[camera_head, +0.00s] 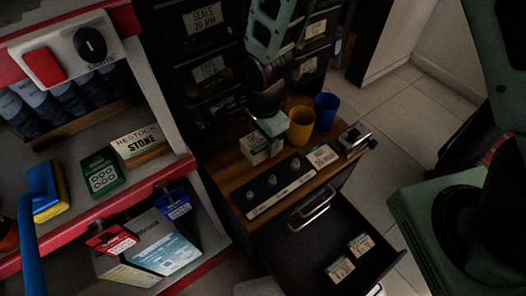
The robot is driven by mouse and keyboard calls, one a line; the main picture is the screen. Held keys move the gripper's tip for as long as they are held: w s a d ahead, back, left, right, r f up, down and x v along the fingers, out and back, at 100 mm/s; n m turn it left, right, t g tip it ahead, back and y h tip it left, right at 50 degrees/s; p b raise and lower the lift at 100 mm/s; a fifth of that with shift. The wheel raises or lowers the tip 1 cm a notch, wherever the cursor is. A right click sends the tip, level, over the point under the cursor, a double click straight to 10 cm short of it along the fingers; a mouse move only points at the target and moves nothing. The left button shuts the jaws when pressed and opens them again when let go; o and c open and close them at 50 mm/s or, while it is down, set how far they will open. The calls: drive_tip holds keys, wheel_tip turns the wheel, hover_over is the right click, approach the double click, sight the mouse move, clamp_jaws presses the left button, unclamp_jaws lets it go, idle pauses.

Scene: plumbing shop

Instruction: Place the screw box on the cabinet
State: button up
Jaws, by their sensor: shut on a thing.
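The cabinet (222,163) has a brown wooden top and stands in the middle of the view. My gripper (268,123) comes down from above over the cabinet top, its jaws shut on a small pale screw box (257,150) with green print. The box is upright at the back left part of the wooden top; I cannot tell whether its bottom rests on the wood or hovers just above. The gripper hides part of the box's upper side.
A yellow cup (301,126) and a blue cup (326,111) stand right of the box. A black panel with knobs (281,188) lies along the front edge. The open drawer (305,260) holds two similar boxes (340,268). A red-edged shelf (130,203) stands left.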

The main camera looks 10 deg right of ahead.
sight(263, 149)
drive_tip(key=shift+f+b, duration=1.95)
drive_tip(key=shift+f, duration=0.45)
drive_tip(key=shift+w+a+f, duration=0.1)
drive_tip(key=shift+w, duration=0.1)
drive_tip(key=o, duration=1.1)
drive_tip(key=shift+o, duration=0.2)
